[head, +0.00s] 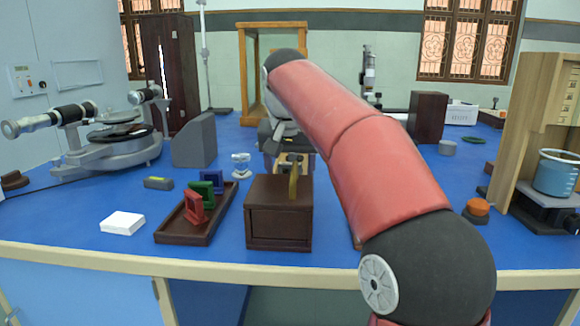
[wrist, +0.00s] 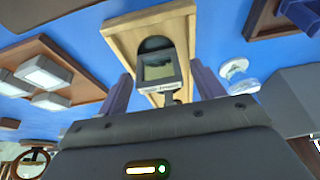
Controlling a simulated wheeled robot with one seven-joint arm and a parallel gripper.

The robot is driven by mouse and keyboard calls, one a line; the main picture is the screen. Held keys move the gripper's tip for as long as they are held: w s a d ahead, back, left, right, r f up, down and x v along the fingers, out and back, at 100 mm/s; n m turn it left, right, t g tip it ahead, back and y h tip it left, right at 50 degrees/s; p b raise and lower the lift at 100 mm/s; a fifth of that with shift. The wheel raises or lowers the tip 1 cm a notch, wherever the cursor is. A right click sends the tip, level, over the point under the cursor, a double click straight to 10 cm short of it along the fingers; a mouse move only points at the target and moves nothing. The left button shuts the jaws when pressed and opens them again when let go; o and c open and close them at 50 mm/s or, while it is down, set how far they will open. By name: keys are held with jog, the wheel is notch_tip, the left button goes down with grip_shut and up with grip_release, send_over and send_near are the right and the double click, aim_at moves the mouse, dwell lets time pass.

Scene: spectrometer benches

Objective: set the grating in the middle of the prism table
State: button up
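The grating (wrist: 160,66) is a small grey-framed square window with a label at its foot, standing on a pale wooden board (wrist: 122,35) in the wrist view. My gripper (wrist: 161,74) has its two fingers apart, one on each side of the grating, with gaps showing. In the head view my gripper (head: 284,130) is over the wooden board (head: 306,168), largely hidden by my arm, and the grating cannot be made out clearly. The prism table (head: 118,132) is the dark round plate on the spectrometer (head: 95,158) at the left; nothing clearly stands on it.
A dark brown box (head: 280,222) and a tray (head: 171,232) of coloured frames stand in front. A grey wedge block (head: 194,142) and a small glass stand (head: 241,166) lie between board and spectrometer. The telescope (head: 45,121) juts left.

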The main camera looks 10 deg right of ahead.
jog(key=shift+r, duration=0.45)
jog(key=p+v, duration=0.4)
jog(key=v, duration=0.7)
jog(key=shift+r, duration=0.2)
jog(key=shift+s, duration=0.2)
